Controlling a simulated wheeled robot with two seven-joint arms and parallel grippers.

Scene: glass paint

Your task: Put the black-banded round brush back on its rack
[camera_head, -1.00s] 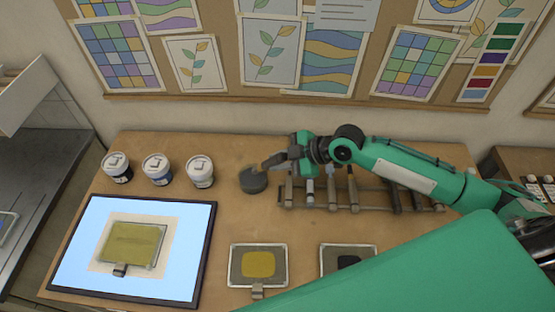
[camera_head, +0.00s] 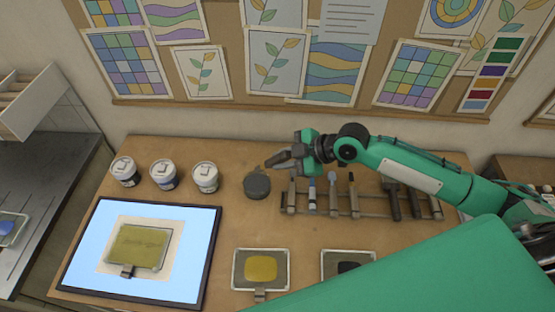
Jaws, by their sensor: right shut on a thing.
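My right gripper (camera_head: 276,162) is at the table's back, just above and behind a dark round pot (camera_head: 257,185). It is shut on a thin thing that I take for the round brush; the fingers hide most of it, and no black band can be made out. The brush rack (camera_head: 371,215) lies to the right of the pot. My left gripper is not in view.
Three lidded white jars (camera_head: 164,175) stand left of the pot. A lit panel (camera_head: 82,282) carries a painted olive piece at front left. Two trays, one with yellow paint (camera_head: 261,267) and one with dark paint (camera_head: 348,265), lie in front. The table between rack and trays is clear.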

